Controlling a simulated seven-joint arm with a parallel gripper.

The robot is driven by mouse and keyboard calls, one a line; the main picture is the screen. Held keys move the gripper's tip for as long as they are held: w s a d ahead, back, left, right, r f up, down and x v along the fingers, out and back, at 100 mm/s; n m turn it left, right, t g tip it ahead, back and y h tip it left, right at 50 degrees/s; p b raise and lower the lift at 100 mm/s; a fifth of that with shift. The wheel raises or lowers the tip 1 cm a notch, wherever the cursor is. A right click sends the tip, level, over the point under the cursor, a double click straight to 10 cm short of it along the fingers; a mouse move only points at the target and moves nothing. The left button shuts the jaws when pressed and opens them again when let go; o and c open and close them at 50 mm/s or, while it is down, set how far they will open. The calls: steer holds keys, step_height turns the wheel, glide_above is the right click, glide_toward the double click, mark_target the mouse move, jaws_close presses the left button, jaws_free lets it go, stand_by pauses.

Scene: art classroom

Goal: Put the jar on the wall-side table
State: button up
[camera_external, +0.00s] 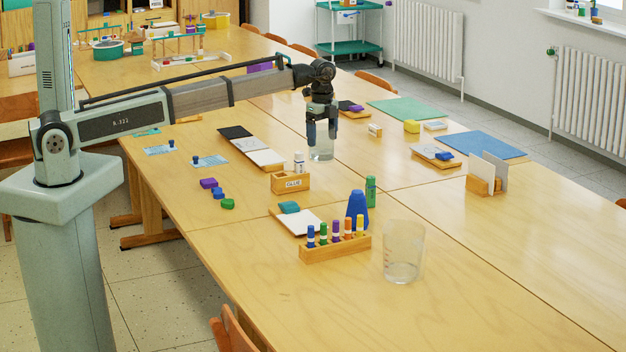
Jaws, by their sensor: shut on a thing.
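A clear glass jar (320,151) hangs between the fingers of my gripper (321,136) above the middle of the joined tables. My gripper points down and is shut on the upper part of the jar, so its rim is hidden. The jar looks upright; I cannot tell how far its base is from the tabletop. The long wooden table surface (300,330) is made of several joined tables. The right-hand part (560,215) lies nearer the wall with the radiators.
A clear beaker (403,252), a marker rack (335,248), a blue cone-like thing (357,210) and a glue holder (290,182) stand in front. A card holder (487,174), blue mat (468,145) and green mat (405,110) lie right. The right front tabletop is clear.

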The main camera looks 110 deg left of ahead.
mark_target(322, 151)
steer(key=shift+f, duration=2.7)
steer(key=shift+f, duration=0.1)
steer(key=o, duration=1)
step_height(322, 151, up, 12)
steer(key=shift+r, duration=0.1)
